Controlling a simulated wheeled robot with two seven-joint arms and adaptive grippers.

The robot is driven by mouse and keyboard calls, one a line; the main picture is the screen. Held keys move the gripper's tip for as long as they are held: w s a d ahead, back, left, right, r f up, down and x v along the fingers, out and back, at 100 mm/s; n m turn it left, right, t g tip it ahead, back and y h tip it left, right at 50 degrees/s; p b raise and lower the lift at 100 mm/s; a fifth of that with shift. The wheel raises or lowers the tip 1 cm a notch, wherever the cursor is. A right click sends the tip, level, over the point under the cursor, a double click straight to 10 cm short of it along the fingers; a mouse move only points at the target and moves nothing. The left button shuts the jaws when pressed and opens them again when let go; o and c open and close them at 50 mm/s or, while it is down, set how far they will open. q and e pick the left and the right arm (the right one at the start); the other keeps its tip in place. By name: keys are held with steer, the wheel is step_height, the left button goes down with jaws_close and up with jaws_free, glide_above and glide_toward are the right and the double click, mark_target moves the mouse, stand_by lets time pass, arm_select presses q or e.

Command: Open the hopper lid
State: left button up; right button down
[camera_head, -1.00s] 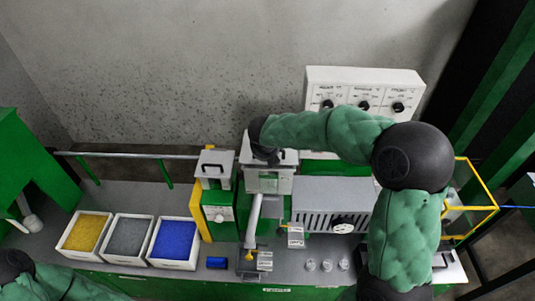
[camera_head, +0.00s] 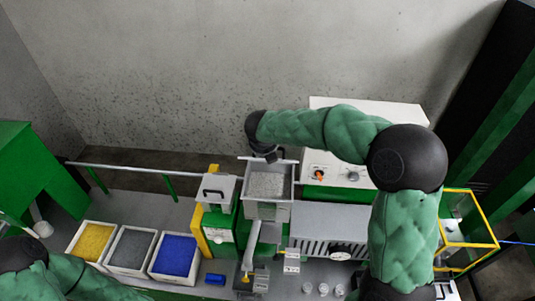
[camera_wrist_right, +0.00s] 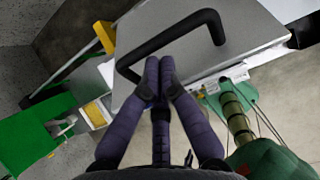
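In the head view the hopper (camera_head: 267,208) is a grey box with its top open and pale granules (camera_head: 266,184) inside. Its lid (camera_head: 269,160) stands raised at the back edge, nearly edge-on. In the right wrist view the lid (camera_wrist_right: 250,48) is a grey plate with a dark bar handle (camera_wrist_right: 178,36). My right gripper (camera_wrist_right: 159,66) has its two fingers together, with the tips against the handle; it does not show that the bar is between them. In the head view my right gripper (camera_head: 268,156) is at the lid. My left gripper is out of view.
Trays of yellow (camera_head: 92,241), grey (camera_head: 130,248) and blue (camera_head: 174,254) granules stand at the left. A smaller closed hopper (camera_head: 216,188) is beside the open one. A slotted grey unit (camera_head: 325,225) and a control panel (camera_head: 368,115) are at the right.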

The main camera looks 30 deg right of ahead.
steer(key=w+r, duration=0.1)
steer(key=w+d+r+g+p, duration=0.1)
steer(key=shift+w+d+y, duration=0.3)
steer(key=shift+w, duration=0.05)
steer(key=w+d+r, duration=0.2)
steer(key=w+d, duration=0.3)
steer(key=w, duration=0.3)
stand_by(0.3)
